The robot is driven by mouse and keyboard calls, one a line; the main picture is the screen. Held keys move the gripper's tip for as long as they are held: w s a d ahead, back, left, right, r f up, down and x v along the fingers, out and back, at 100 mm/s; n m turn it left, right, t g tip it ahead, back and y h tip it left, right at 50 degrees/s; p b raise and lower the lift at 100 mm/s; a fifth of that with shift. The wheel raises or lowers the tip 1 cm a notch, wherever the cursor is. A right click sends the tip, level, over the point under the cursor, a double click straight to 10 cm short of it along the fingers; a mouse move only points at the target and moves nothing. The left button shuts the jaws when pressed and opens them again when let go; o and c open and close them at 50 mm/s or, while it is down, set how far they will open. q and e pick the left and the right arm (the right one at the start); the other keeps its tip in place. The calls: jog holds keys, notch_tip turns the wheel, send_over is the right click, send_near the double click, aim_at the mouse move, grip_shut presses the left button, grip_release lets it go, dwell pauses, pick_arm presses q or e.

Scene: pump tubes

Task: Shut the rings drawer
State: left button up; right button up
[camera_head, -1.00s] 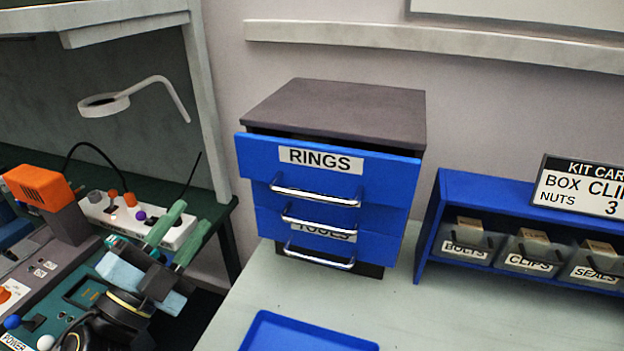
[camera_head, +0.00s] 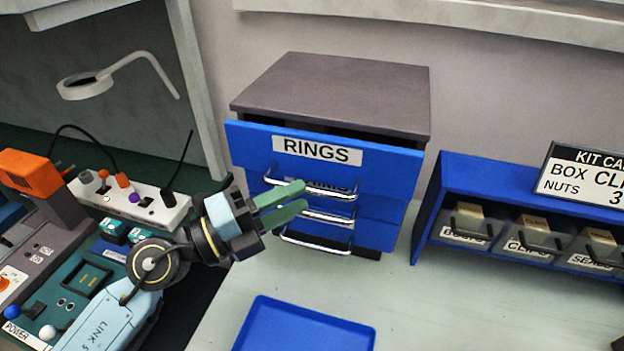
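The rings drawer (camera_head: 240,143) is the top blue drawer of a small cabinet (camera_head: 345,92) with a dark grey top. It stands out from the cabinet, with a dark gap behind its front. Its front carries a RINGS label and a chrome bar handle. My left gripper (camera_head: 302,199) has two green fingers that point right, in front of the drawers near the handles. The fingers show a narrow gap between them and nothing held. I cannot tell whether they touch a handle. My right gripper is out of view.
Lower drawers (camera_head: 375,235) sit under the rings drawer, partly behind my fingers. A blue tray (camera_head: 304,328) lies on the pale bench in front. A blue rack (camera_head: 430,200) with labelled bins and a sign stands right. A power strip (camera_head: 90,200) and bench equipment are left.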

aim_at(308, 193)
pick_arm(q)
jog(key=shift+x, duration=2)
grip_shut()
